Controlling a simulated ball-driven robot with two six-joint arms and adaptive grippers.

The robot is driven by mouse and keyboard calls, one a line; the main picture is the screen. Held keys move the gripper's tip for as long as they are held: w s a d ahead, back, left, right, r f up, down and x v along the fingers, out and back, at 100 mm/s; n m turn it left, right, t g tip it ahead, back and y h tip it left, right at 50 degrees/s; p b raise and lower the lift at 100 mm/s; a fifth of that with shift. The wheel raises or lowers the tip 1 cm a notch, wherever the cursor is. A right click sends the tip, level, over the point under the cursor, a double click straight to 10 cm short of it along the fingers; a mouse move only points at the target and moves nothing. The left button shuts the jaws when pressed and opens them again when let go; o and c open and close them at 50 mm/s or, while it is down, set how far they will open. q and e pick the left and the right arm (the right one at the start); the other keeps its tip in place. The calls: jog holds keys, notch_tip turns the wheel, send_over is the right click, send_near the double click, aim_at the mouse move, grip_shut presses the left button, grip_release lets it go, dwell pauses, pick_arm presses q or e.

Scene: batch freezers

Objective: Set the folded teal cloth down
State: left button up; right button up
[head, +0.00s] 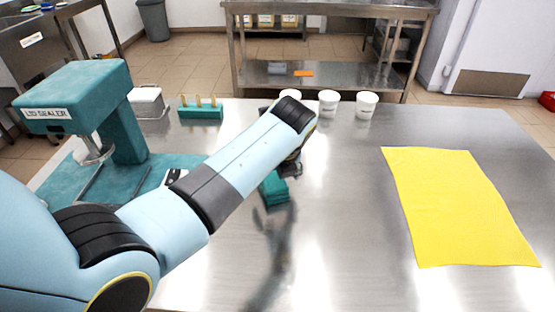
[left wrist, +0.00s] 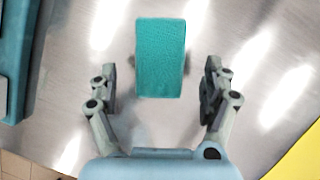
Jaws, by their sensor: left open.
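The folded teal cloth (head: 274,190) is a small block below my left forearm, over the middle of the steel table; the arm partly hides it. In the left wrist view the cloth (left wrist: 160,50) lies between the two fingers, with a gap on each side. My left gripper (left wrist: 160,88) is open and does not appear to touch the cloth. In the head view the left gripper (head: 290,167) is mostly hidden behind its own arm. The cloth seems to rest on the table, but its underside is not clear. My right gripper is in neither view.
A yellow cloth (head: 460,205) lies flat at the right of the steel table (head: 340,230). A teal lid sealer (head: 75,95) stands at the left. A teal block with pegs (head: 201,112) and white cups (head: 367,105) stand along the far edge. The front middle is clear.

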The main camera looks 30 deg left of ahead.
pick_arm(q)
jog(key=p+v, duration=0.1)
jog(key=v, duration=0.6)
jog(key=shift+s+d+r, duration=0.1)
jog(key=shift+r, duration=0.4)
